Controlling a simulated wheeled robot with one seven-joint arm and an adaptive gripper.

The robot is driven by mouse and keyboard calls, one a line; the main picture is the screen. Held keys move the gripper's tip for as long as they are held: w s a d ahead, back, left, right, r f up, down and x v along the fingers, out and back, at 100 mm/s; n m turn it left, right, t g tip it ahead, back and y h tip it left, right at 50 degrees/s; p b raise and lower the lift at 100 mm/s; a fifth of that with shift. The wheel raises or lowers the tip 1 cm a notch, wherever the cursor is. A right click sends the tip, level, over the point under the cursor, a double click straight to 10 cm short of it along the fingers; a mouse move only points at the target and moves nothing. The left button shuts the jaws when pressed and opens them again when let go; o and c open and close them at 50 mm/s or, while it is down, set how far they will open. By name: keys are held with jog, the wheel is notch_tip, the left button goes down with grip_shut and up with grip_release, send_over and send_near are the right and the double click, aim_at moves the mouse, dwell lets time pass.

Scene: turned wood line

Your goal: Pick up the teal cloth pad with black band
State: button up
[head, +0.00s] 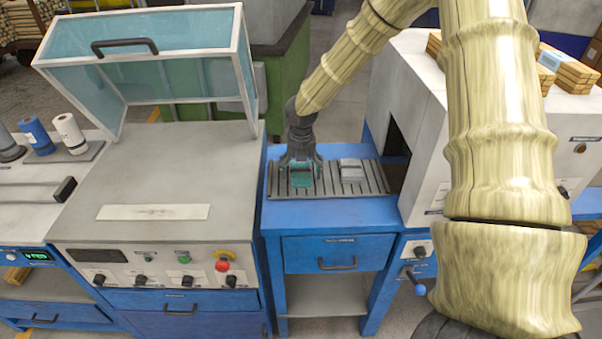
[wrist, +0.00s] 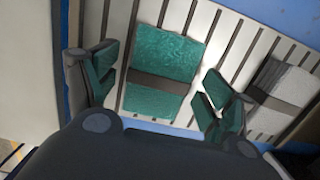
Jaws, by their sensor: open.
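The teal cloth pad with a black band (wrist: 168,53) lies on a slatted rack in the wrist view. In the head view it shows partly (head: 302,181) beneath my gripper. My gripper (wrist: 160,92) is open, with one teal-lined finger on each side of the pad. It is above the rack in the head view (head: 301,176). Both fingers appear apart from the pad. How far the fingertips are above the rack I cannot tell.
A grey pad with a dark band (head: 351,170) lies right of the teal one on the slatted rack (head: 376,180). The rack sits on a blue table (head: 330,212). A grey machine with a raised clear lid (head: 150,190) stands left, and a white cabinet (head: 415,110) stands right.

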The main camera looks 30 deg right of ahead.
aim_at(302, 171)
jog(key=shift+f, duration=0.25)
jog(key=c, duration=1.2)
jog(key=shift+r, duration=0.1)
jog(key=shift+r, duration=0.5)
jog(key=shift+s+a+r+b, duration=0.1)
jog(key=shift+s+r+b, duration=0.1)
jog(key=shift+r+b, duration=0.3)
jog(key=shift+s+r+b, duration=0.15)
jog(key=shift+r+b, duration=0.05)
jog(key=shift+r, duration=0.45)
jog(key=s+a+b, duration=0.1)
jog(key=s, duration=0.4)
jog(key=s+a+r+b, duration=0.1)
jog(key=s, duration=0.4)
jog(key=s+a+b, duration=0.1)
jog(key=s, duration=0.4)
jog(key=shift+r, duration=0.25)
jog(key=shift+d, duration=0.1)
